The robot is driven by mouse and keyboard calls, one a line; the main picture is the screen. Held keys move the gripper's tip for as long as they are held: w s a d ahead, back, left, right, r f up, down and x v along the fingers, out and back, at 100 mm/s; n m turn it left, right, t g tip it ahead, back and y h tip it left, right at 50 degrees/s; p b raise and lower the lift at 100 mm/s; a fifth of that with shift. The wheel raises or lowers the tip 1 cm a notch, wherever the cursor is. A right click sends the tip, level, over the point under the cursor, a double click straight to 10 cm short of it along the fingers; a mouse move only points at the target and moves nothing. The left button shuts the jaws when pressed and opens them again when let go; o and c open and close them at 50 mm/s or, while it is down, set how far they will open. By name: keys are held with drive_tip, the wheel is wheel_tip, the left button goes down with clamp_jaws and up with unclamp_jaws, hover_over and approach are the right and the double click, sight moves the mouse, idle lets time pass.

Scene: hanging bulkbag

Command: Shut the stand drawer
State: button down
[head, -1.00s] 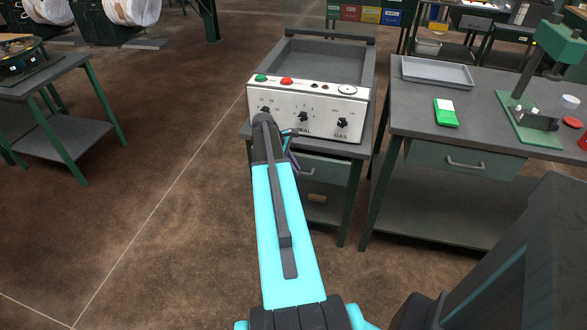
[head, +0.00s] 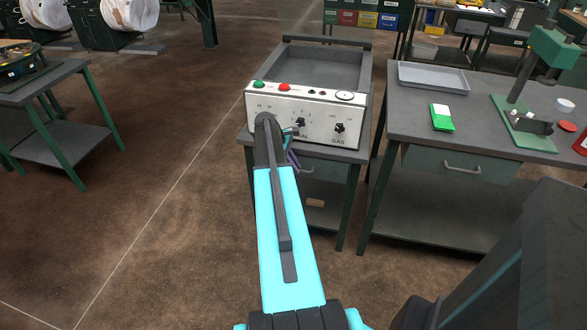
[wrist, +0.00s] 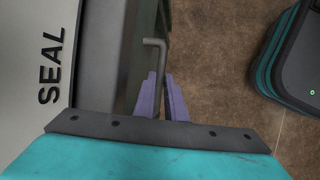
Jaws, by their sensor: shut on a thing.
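The stand drawer (head: 328,172) is a grey-green front under the worktop of the stand, below the white sealer panel. It sits close under the top; I cannot tell whether any gap is left. Its handle (wrist: 155,46), a thin grey bent bar, shows in the wrist view between my purple fingers. My gripper (head: 293,160) is at the drawer front and shut on the handle; it also shows in the wrist view (wrist: 162,95). My arm hides the left part of the drawer front in the head view.
The sealer (head: 305,114) with knobs and buttons stands on top, just above my gripper. To the right is a workbench (head: 420,134) with its own closed drawer (head: 462,165), a grey tray (head: 433,78) and a green press (head: 525,115). The floor left of the stand is clear.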

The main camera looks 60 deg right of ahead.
drive_tip(key=shift+w+d+r, duration=0.1)
drive_tip(key=shift+d, duration=0.2)
drive_tip(key=c, duration=1.8)
unclamp_jaws()
drive_tip(key=shift+a, duration=0.15)
drive_tip(key=shift+w+r, duration=0.1)
drive_tip(key=shift+r, duration=0.1)
drive_tip(key=b+v, duration=0.1)
drive_tip(key=v, duration=1.2)
drive_tip(key=shift+a+r, duration=0.1)
drive_tip(key=shift+r, duration=0.05)
